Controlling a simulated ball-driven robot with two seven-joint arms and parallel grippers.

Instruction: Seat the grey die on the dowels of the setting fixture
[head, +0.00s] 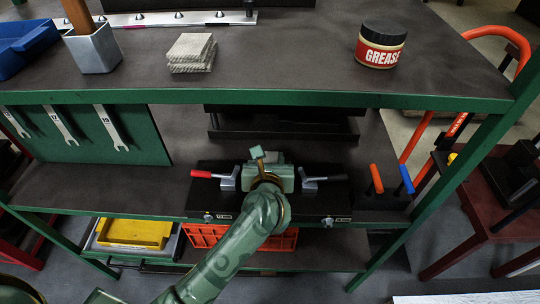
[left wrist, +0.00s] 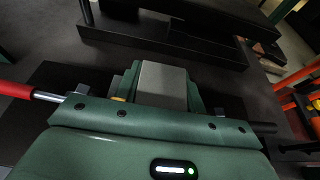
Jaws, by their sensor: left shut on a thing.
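My left gripper (head: 272,172) comes down over the middle of the lower shelf in the head view. In the left wrist view, the left gripper (left wrist: 160,95) is shut on the grey die (left wrist: 163,82), a plain block between its green fingers. The setting fixture is a dark plate (head: 204,192) below the gripper, with a red-handled clamp (head: 228,181) at left and a black-handled clamp (head: 309,184) at right. The dowels and the die's underside are hidden, so I cannot tell whether the die touches them. My right gripper is not in view.
A dark raised bar (head: 285,127) stands behind the fixture. Orange (head: 375,178) and blue (head: 406,178) handles stand to its right. The upper shelf (head: 290,70) overhangs behind, carrying a grease jar (head: 381,45) and stacked pads (head: 191,52). Wrenches (head: 112,128) hang at left.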

